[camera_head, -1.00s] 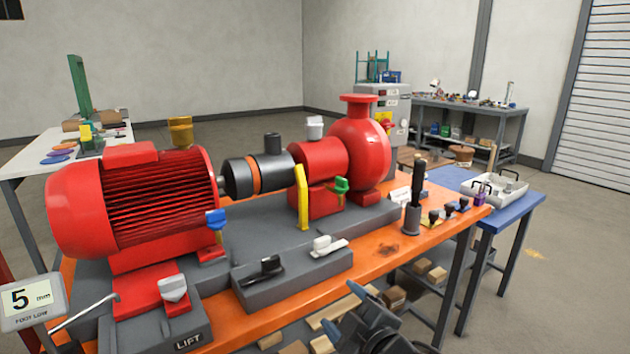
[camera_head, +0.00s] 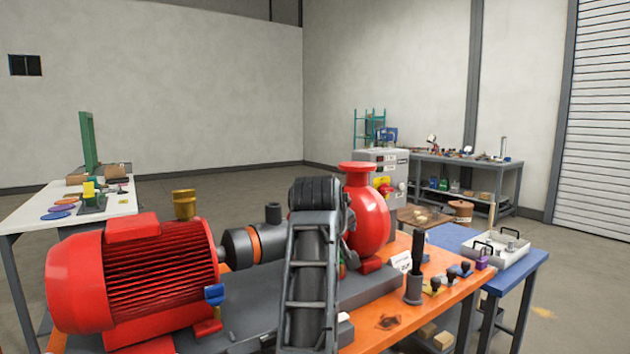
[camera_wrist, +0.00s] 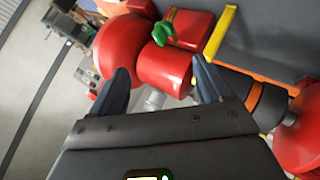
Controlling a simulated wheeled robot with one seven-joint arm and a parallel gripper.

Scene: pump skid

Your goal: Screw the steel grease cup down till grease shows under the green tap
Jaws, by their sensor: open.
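In the wrist view my gripper (camera_wrist: 161,75) is open, its two dark fingers pointing at the red bearing housing (camera_wrist: 180,60). The steel grease cup (camera_wrist: 154,98) shows as a small silver piece between and below the fingertips, partly hidden. I cannot tell whether the fingers touch it. The green tap (camera_wrist: 178,31) is on the far side of the housing, beyond the fingers. I see no grease under it in this view. In the head view my arm hides the cup, the housing and nearly all of the tap.
A brass cup (camera_head: 184,203) stands on the red motor (camera_head: 150,275), and a black cup (camera_head: 273,212) stands over the coupling. A yellow bar (camera_wrist: 221,32) rises near the tap. The red pump (camera_head: 368,215) is close to my arm. A tray (camera_head: 497,248) stands on the blue table.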

